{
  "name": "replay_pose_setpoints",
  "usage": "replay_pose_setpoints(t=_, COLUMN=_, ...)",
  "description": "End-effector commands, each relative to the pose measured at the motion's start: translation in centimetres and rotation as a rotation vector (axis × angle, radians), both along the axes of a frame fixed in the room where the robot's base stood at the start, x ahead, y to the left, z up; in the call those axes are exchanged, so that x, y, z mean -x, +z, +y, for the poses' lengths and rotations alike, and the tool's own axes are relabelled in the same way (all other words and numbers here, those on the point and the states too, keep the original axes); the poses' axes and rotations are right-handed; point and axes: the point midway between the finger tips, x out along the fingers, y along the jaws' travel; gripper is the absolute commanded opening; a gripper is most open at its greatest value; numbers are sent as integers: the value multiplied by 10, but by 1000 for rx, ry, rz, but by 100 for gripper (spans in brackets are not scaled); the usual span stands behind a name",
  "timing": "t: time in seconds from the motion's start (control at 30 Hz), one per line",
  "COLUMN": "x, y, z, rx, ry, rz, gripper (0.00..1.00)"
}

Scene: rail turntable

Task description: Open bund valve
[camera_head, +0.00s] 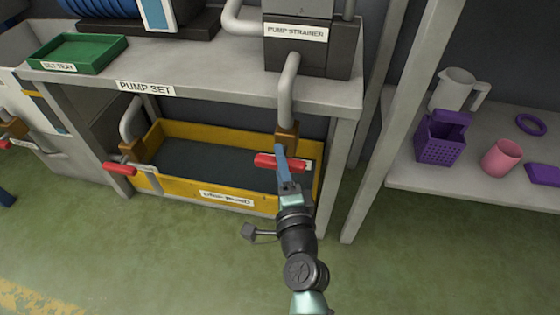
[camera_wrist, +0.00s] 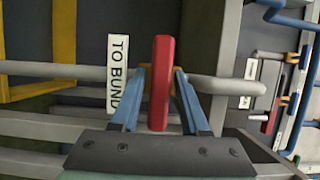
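The bund valve has a red lever handle (camera_head: 265,161) under the right end of the pump bench. The handle lies crosswise below a brown valve body (camera_head: 286,136) on a grey pipe. In the wrist view the red handle (camera_wrist: 161,75) stands upright in the picture beside a white "TO BUND" label (camera_wrist: 118,72). My gripper (camera_head: 281,152) reaches up to this handle. Its blue fingers, also in the wrist view (camera_wrist: 160,75), stand on either side of the handle with narrow gaps showing. The gripper looks open around it. The fingertips' far ends are partly hidden.
A yellow-walled bund (camera_head: 180,185) lies below the bench (camera_head: 200,82). A second red handle (camera_head: 120,168) is at its left. The bench leg (camera_head: 333,170) is close right of my gripper. A shelf (camera_head: 480,190) with purple and pink items stands right. Green floor is free in front.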

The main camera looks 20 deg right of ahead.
Motion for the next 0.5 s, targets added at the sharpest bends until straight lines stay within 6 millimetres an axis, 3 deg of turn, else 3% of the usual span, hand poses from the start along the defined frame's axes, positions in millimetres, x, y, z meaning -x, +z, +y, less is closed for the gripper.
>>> replay_pose_setpoints(t=0.03, x=0, y=0, z=0, rx=0, ry=0, rz=0, gripper=34)
replay_pose_setpoints(t=0.23, x=0, y=0, z=0, rx=0, ry=0, rz=0, gripper=0)
replay_pose_setpoints(t=0.5, x=0, y=1, z=0, rx=3, ry=0, rz=2, gripper=0)
